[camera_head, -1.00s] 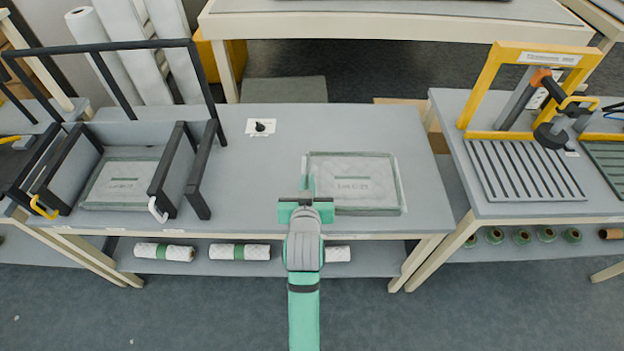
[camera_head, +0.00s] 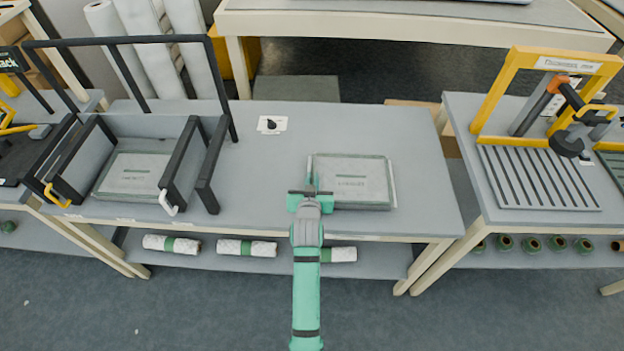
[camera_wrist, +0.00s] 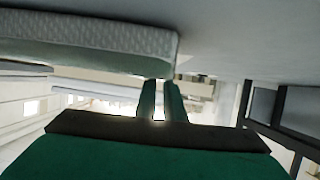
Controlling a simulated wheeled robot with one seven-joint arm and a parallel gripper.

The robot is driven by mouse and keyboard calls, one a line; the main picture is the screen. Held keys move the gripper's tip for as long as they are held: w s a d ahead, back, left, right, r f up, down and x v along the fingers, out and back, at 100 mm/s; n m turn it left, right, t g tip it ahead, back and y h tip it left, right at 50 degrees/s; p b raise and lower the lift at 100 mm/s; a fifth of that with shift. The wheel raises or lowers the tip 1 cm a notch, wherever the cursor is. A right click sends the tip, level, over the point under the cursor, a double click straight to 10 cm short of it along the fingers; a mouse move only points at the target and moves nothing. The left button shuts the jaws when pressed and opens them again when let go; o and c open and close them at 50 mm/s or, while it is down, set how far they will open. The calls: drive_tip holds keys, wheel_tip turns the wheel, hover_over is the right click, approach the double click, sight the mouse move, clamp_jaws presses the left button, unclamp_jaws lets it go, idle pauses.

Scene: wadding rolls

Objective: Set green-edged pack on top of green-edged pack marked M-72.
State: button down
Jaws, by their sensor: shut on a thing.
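A flat grey-white pack with a green edge (camera_head: 365,180) is at the right part of the middle table; its printed mark is too blurred to read. My gripper (camera_head: 310,194) is shut on this pack at its near left corner. I cannot tell whether the pack is clear of the tabletop. In the wrist view the pack (camera_wrist: 95,40) fills the upper left, beside my close-set green fingers (camera_wrist: 161,100). A second similar pack (camera_head: 132,174) lies flat inside the black-framed bay at the table's left; its mark is not legible either.
The black frame (camera_head: 178,155) has upright walls and a tall bar behind it. A small black knob (camera_head: 270,124) sits on a white plate. The table (camera_head: 255,180) is clear between frame and pack. A yellow-framed press (camera_head: 550,100) stands right. White rolls (camera_head: 245,248) lie below.

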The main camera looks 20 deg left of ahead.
drive_tip(key=shift+f, duration=0.15)
drive_tip(key=c, duration=1.9)
unclamp_jaws()
drive_tip(key=shift+o, duration=0.2)
